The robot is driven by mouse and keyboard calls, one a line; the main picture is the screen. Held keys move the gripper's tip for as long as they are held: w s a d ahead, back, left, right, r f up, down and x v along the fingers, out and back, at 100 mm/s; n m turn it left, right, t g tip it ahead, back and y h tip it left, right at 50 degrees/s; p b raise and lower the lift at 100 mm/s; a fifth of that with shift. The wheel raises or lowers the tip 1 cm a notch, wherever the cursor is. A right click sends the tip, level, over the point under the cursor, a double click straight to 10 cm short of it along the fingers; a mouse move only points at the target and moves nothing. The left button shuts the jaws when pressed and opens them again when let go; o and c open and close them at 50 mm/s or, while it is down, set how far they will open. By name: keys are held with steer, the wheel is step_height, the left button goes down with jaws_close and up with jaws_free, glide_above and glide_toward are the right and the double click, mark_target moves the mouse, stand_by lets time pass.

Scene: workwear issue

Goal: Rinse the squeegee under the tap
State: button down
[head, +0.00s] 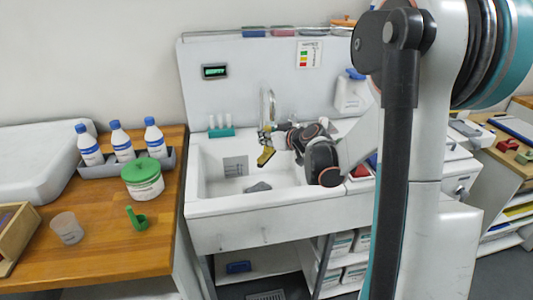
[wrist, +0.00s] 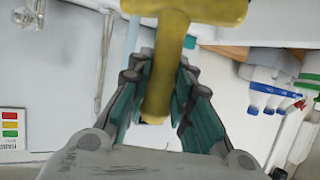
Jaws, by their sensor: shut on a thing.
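The metal tap (head: 267,103) rises at the back of the basin, just behind and above the squeegee. I cannot tell whether water runs or whether the squeegee touches the tap.
A grey piece (head: 259,187) lies in the basin. A teal rack (head: 221,132) stands on the sink's back ledge, left of the tap. A white jug (head: 352,93) stands at the right. The wooden counter (head: 105,262) at the left holds bottles and a green-lidded tub (head: 143,180).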

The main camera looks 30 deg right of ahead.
steer(key=shift+s+d, duration=0.25)
steer(key=shift+d, duration=0.2)
steer(key=s+a, duration=0.3)
steer(key=s, duration=0.4)
steer(key=shift+a, duration=0.2)
stand_by(0.5)
steer(key=shift+s+r, duration=0.1)
steer(key=shift+s, duration=0.05)
stand_by(1.0)
steer(key=s+a+r+p, duration=0.2)
steer(key=s+r+p, duration=0.1)
steer(key=s+r, duration=0.1)
steer(key=shift+s, duration=0.25)
steer(key=shift+a, duration=0.1)
stand_by(0.6)
